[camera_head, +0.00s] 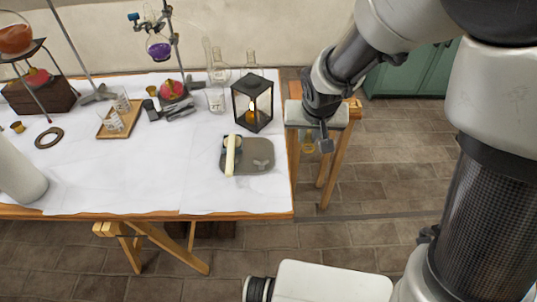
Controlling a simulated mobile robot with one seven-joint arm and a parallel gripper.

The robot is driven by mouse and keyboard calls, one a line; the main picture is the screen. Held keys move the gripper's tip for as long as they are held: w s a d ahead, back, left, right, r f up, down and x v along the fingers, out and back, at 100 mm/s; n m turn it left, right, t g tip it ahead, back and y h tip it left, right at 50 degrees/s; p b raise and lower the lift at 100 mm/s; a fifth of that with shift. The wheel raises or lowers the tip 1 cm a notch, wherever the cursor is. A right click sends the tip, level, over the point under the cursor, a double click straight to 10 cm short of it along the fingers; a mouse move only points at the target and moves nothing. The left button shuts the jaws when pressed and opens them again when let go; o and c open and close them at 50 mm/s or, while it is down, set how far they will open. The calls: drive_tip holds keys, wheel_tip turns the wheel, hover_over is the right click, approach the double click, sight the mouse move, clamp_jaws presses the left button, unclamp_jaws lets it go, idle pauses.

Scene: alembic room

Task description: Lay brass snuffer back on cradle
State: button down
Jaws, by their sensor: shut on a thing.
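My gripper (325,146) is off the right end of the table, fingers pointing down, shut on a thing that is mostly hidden. A small brass-yellow piece, which looks like part of the brass snuffer (307,144), shows just left of the fingers. Its handle cannot be made out. A grey tray (242,171) lies near the table's right front corner. A small grey forked piece on it (262,163) may be the cradle; it looks empty. A cream bar (230,157) lies along the tray's left side, with a small dark-and-blue item at its far end.
A black lantern (252,105) with a glowing candle stands behind the tray. Glass flasks (217,75) and a stand with a purple flask (158,47) are at the back. A wooden tray (119,117) with glasses is further left. The white tabletop left of the grey tray is clear.

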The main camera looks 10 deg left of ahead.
drive_tip(key=n+b, duration=0.1)
drive_tip(key=b, duration=0.5)
approach(262, 171)
wheel_tip(262, 171, up, 2)
drive_tip(key=w, duration=0.2)
drive_tip(key=shift+s+a+f+b, duration=0.1)
drive_tip(key=shift+f+b, duration=0.4)
drive_tip(key=shift+f, duration=0.3)
drive_tip(key=shift+s+f+b, duration=0.15)
drive_tip(key=shift+f+b, duration=0.3)
drive_tip(key=shift+f, duration=0.3)
drive_tip(key=shift+f+b, duration=1.2)
drive_tip(key=shift+b, duration=0.15)
drive_tip(key=shift+f+b, duration=0.15)
drive_tip(key=shift+b, duration=0.25)
drive_tip(key=c, duration=1.6)
unclamp_jaws()
